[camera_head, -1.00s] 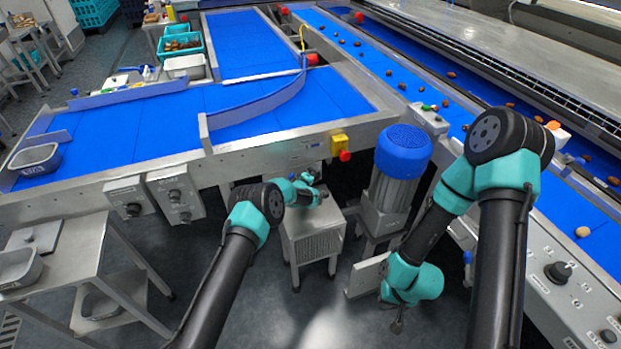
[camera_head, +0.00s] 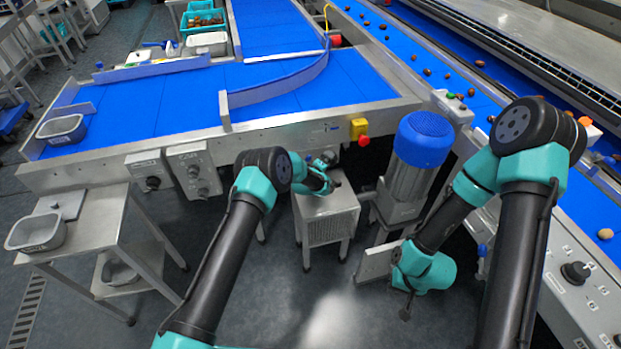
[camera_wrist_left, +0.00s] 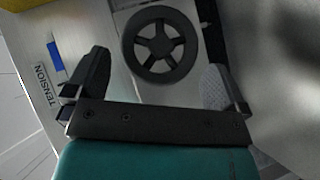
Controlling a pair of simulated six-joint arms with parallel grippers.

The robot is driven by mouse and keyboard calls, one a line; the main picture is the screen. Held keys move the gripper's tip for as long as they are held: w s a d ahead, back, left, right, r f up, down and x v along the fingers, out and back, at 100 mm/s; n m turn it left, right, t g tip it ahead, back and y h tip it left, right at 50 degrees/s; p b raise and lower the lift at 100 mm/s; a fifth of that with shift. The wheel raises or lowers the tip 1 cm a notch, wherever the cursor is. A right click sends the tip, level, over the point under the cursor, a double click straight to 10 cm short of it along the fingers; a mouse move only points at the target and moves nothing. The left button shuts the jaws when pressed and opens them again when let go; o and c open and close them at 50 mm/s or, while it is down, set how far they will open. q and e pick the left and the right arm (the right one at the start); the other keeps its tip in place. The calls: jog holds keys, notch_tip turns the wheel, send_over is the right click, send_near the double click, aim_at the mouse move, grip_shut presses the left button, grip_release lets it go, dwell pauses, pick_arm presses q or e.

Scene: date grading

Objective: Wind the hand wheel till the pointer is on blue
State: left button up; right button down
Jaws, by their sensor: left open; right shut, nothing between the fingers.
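The dark, spoked hand wheel (camera_wrist_left: 160,45) is ahead of my left gripper in the left wrist view, on a pale metal face. My left gripper (camera_wrist_left: 157,68) is open, its fingers apart on either side of the wheel's lower part; contact cannot be told. A blue mark (camera_wrist_left: 55,55) shows beside the word TENSION on a plate at left. I cannot make out a pointer. In the head view my left gripper (camera_head: 328,170) is under the belt frame's front edge, partly hidden by its own arm. My right gripper (camera_head: 405,306) is shut and empty, low over the floor.
A grey metal box on legs (camera_head: 330,228) stands below my left gripper. A motor with a blue cap (camera_head: 425,138) stands to its right. A yellow and red stop button (camera_head: 359,130) is on the frame above. A side table (camera_head: 95,225) is at left.

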pick_arm(q)
jog(key=v, duration=1.3)
jog(key=shift+s, duration=0.1)
